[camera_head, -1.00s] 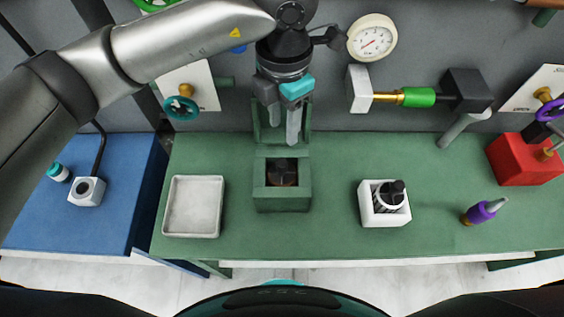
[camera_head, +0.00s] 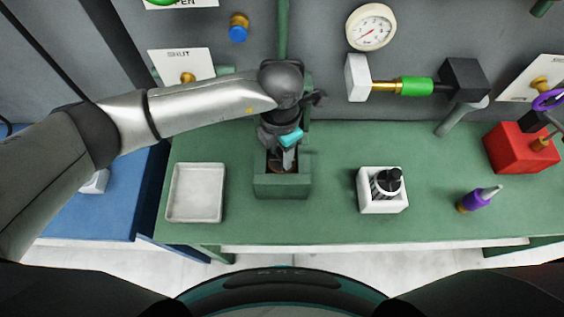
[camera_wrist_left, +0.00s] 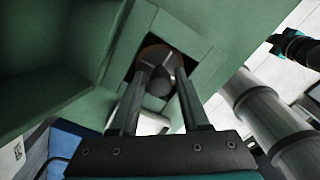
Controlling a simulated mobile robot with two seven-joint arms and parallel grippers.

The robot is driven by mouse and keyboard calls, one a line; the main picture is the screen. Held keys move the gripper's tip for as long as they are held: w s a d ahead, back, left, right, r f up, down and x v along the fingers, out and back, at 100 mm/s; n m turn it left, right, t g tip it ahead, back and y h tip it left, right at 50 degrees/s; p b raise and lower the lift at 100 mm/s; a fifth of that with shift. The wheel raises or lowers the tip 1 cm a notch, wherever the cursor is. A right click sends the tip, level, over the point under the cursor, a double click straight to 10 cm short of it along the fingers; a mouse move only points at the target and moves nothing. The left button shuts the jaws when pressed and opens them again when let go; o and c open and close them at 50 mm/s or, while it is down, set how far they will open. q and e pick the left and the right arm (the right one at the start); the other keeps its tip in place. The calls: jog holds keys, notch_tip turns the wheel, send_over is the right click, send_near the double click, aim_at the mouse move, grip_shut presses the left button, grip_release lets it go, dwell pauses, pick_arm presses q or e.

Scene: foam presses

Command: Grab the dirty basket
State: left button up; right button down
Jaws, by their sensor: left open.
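The dirty basket, brown with a dark knob, sits inside the square opening of the green box (camera_head: 282,188); in the head view my gripper mostly hides it. In the left wrist view the basket (camera_wrist_left: 158,58) shows its brown rim and dark top down in the opening. My left gripper (camera_head: 283,162) points down into the box, its fingers open. In the left wrist view the two fingers (camera_wrist_left: 163,85) stand on either side of the dark knob. I cannot tell whether they touch it.
A second basket (camera_head: 386,183), black and white, stands in a white holder (camera_head: 383,206) to the right. An empty pale tray (camera_head: 195,193) lies left of the box. A purple-bodied tool (camera_head: 478,199) and a red block (camera_head: 515,148) are at the right. A round gauge (camera_head: 371,28) is on the wall.

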pick_arm(q)
jog(key=shift+f, duration=0.25)
grip_shut()
jog(key=shift+r, duration=0.1)
dwell(1.2)
